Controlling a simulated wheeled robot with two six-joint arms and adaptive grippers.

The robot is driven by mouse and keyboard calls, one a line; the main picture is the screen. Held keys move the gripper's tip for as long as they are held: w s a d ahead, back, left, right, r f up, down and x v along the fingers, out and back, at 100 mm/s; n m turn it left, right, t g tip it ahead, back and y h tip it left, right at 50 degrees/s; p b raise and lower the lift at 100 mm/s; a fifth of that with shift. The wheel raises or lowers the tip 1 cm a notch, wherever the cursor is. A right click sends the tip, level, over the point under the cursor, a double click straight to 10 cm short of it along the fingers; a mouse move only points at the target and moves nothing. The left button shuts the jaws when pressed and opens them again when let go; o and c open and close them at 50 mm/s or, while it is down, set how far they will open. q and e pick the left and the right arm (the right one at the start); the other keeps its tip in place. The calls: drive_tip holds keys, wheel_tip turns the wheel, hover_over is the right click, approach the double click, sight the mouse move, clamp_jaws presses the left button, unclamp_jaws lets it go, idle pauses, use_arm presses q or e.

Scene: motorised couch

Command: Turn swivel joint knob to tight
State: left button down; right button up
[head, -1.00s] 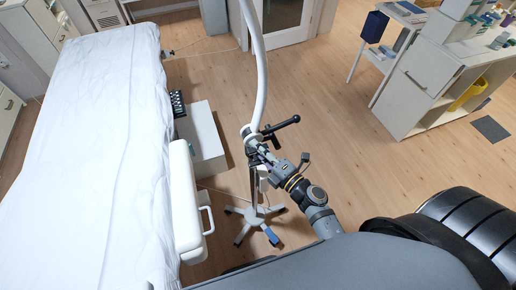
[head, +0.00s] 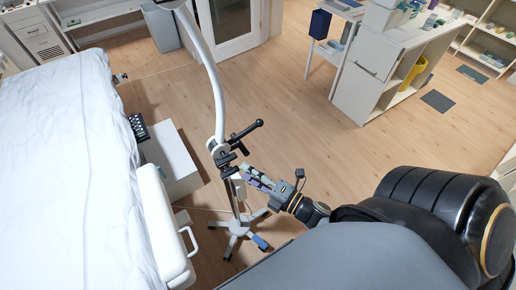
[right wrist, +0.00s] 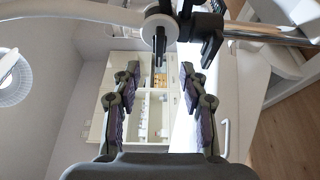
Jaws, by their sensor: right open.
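The swivel joint (head: 222,153) sits on a thin stand, with a black handle (head: 247,130) sticking out to the upper right and a white curved arm rising from it. In the right wrist view the joint (right wrist: 160,27) is at the top centre, with a black knob or lever (right wrist: 211,37) to its right; I cannot tell for sure which part is the tightening knob. My right gripper (head: 247,171) is close to the joint, to its lower right. In the right wrist view its fingers (right wrist: 160,85) are spread with nothing between them. My left gripper is out of view.
A couch with a white sheet (head: 60,190) and a white side rail (head: 165,225) fill the left. The stand's wheeled base (head: 238,232) is on the floor below. A white shelf unit (head: 365,90) stands upper right. The floor between is clear.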

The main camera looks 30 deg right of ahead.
drive_tip(key=shift+v, duration=1.65)
drive_tip(key=s+d+f+m+g+h+b, duration=0.1)
drive_tip(key=s+d+f+m+g+h, duration=0.2)
drive_tip(key=f, duration=0.8)
drive_tip(key=s+d+f+m+g+h, duration=0.15)
drive_tip(key=d+f+m, duration=0.4)
drive_tip(key=f, duration=0.65)
drive_tip(key=s+d+f+m+g+h+b, duration=0.1)
drive_tip(key=d+f+m+g+h, duration=0.3)
drive_tip(key=f, duration=0.7)
drive_tip(key=s+a+f+m+g+b, duration=0.1)
drive_tip(key=s+a+f+m+g, duration=0.1)
drive_tip(key=s+f+m+g, duration=0.4)
drive_tip(key=s+f+m, duration=0.4)
drive_tip(key=s+f, duration=0.6)
drive_tip(key=s, duration=0.2)
drive_tip(key=shift+a+f+g, duration=0.3)
drive_tip(key=shift+a+g, duration=0.05)
drive_tip(key=shift+a, duration=0.05)
drive_tip(key=shift+s, duration=0.1)
